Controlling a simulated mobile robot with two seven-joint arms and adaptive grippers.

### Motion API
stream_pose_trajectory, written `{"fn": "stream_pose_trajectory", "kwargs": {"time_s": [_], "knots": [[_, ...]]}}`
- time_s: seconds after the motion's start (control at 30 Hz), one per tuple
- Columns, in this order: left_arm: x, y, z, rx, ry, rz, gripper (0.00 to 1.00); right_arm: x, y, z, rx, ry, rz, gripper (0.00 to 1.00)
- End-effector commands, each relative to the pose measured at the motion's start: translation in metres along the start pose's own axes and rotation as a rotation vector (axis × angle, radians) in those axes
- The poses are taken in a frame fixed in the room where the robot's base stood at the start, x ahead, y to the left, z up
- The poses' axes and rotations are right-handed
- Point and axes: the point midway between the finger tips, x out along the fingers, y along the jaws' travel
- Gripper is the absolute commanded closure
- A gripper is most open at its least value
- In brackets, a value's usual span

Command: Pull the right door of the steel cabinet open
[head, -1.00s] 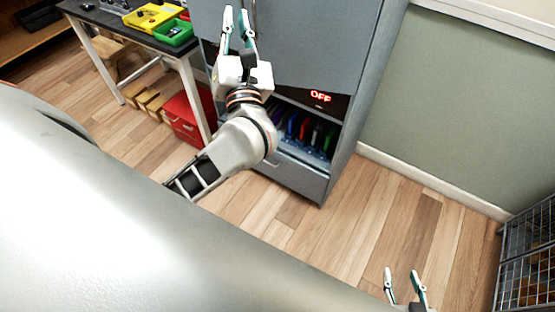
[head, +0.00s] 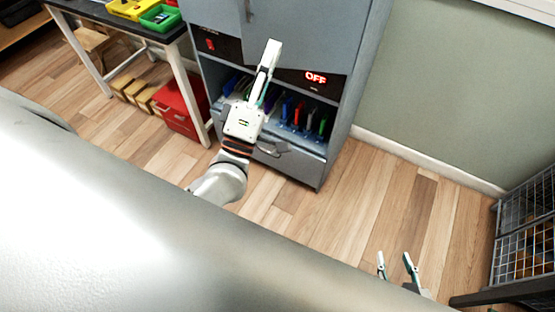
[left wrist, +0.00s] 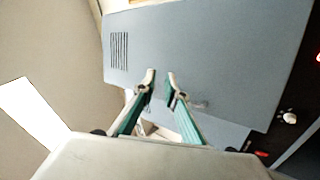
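The steel cabinet (head: 335,125) stands at the top middle of the head view. Its right door (head: 325,35) hangs lower in the picture than the left door (head: 212,14) at the seam, so it seems slightly ajar. My left gripper (head: 272,50) is in front of the right door's lower part, near its free edge. My right gripper (head: 394,265) is open and empty above the floor.
A table (head: 95,12) with yellow and green bins stands left of the cabinet. A red box (head: 180,108) is on the floor beneath it. A wire cage (head: 525,235) stands at the right. The floor (head: 370,190) before the cabinet's right side is clear.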

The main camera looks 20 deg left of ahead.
Motion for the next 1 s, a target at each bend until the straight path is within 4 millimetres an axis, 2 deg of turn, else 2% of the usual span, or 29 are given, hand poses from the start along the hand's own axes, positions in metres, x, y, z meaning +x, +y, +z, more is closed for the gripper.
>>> {"fn": "stream_pose_trajectory", "kwargs": {"time_s": [0.5,1.0], "knots": [[-0.054,-0.057,0.059,0.342,-0.26,-0.098,0.88,0.003,-0.001,0.006,0.001,-0.004,-0.001,0.6],[-0.114,-0.114,0.095,0.602,-0.491,-0.187,0.88,0.004,-0.002,0.011,0.001,-0.007,-0.002,0.6]]}}
